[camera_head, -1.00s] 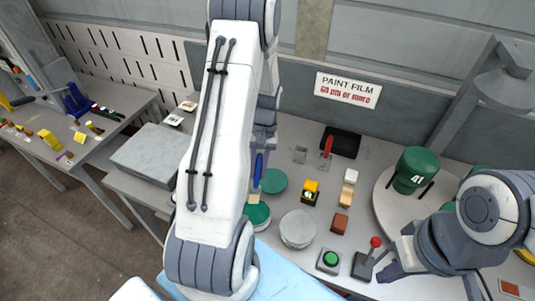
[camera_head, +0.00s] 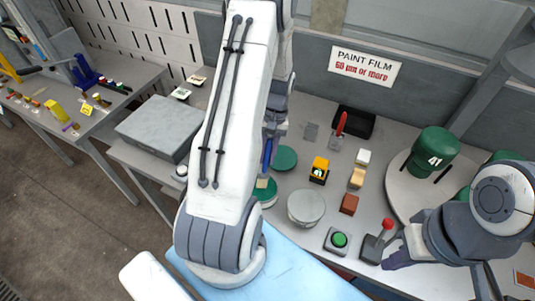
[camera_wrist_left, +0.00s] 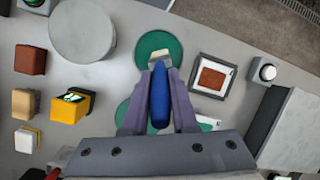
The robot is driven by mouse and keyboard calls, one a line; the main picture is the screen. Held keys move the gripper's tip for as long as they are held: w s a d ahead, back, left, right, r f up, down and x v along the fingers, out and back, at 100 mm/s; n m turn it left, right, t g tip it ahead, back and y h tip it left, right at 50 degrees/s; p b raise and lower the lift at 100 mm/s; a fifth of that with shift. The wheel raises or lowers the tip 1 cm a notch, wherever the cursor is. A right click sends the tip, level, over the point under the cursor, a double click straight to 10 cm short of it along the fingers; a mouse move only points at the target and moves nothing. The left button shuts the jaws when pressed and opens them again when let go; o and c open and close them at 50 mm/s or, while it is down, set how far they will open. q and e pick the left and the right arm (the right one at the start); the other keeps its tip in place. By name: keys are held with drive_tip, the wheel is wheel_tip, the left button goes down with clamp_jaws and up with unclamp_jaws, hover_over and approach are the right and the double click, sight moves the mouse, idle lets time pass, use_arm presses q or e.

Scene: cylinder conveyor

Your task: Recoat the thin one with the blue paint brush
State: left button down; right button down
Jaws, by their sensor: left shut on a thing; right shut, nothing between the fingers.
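My left gripper (camera_wrist_left: 160,105) is shut on the blue brush (camera_wrist_left: 160,90), gripping its blue handle. In the left wrist view the pale brush tip overlaps a green round surface (camera_wrist_left: 168,41); I cannot tell whether they touch. In the head view the blue handle (camera_head: 266,152) shows beside my left arm, near two green round tops (camera_head: 284,159). A green cylinder marked 41 (camera_head: 435,147) stands on a pale round table (camera_head: 394,190) at the right. More green shapes behind my right arm are partly hidden. My right gripper (camera_head: 392,257) is shut and empty beside a red-knobbed lever (camera_head: 386,224).
A grey disc (camera_head: 306,207), yellow block (camera_head: 319,170), brown block (camera_head: 349,204) and green button (camera_head: 339,240) occupy the bench middle. A red-handled tool (camera_head: 341,124) stands by a black tray (camera_head: 362,123). A grey slab (camera_head: 157,126) lies left. A framed brown patch (camera_wrist_left: 211,78) lies near the brush.

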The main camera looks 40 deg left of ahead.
use_arm(q)
drive_tip(key=shift+f+b, duration=0.35)
drive_tip(key=shift+f, duration=0.15)
idle(0.9)
drive_tip(key=shift+f, duration=0.1)
idle(0.8)
wheel_tip(320, 180, up, 7)
drive_tip(key=p, duration=0.6)
idle(0.4)
idle(0.6)
